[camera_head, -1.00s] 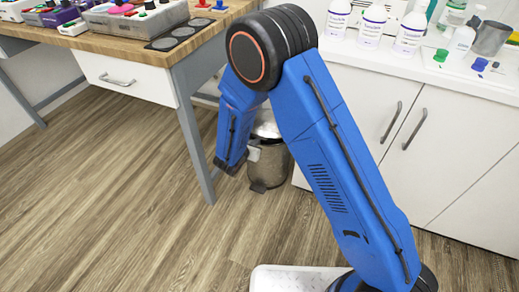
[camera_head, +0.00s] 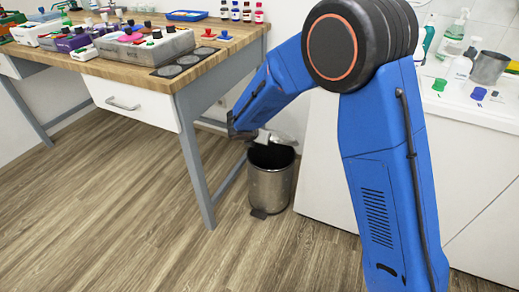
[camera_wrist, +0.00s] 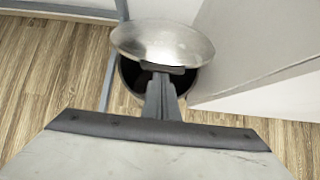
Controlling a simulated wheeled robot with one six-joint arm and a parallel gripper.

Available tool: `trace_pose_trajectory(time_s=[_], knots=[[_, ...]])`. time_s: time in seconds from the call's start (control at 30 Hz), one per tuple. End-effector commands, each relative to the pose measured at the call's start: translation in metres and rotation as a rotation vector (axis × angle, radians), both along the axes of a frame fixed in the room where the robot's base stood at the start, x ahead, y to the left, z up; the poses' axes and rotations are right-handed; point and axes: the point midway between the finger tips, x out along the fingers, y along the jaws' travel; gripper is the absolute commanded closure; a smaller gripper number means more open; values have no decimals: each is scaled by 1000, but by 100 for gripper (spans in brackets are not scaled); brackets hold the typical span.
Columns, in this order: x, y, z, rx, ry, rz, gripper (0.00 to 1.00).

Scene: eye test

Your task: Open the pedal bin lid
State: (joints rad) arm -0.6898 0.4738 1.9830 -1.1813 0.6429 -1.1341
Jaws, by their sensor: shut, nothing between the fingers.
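The pedal bin (camera_head: 270,188) is a metal cylinder standing on the floor by the desk leg. Its dark opening shows in the head view, and part of it shows in the wrist view (camera_wrist: 130,75). Its round silver lid (camera_wrist: 160,40) is raised and tilted up; it shows in the head view (camera_head: 284,139) partly behind my gripper. My gripper (camera_head: 265,142) is shut and empty above the bin's opening. In the wrist view its fingertips (camera_wrist: 163,72) are at the lid's near edge; exact contact is hard to tell. The pedal (camera_head: 259,213) is low at the bin's front.
A wooden-topped desk (camera_head: 135,70) with grey legs and several boxes stands to the left. A white cabinet (camera_head: 325,165) stands close to the right of the bin. The wood floor (camera_head: 130,220) in front is clear.

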Motion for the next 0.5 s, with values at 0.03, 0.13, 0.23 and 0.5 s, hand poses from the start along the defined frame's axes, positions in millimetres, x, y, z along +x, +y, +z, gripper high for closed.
trace_pose_trajectory(time_s=[0.03, 0.13, 0.23, 0.5], knots=[[4, -2, 6, 1, -1, -2, 100], [11, -4, 16, 1, -3, -2, 100], [19, -7, 26, 2, -4, -2, 100], [38, -14, 47, 9, 16, -3, 100]])
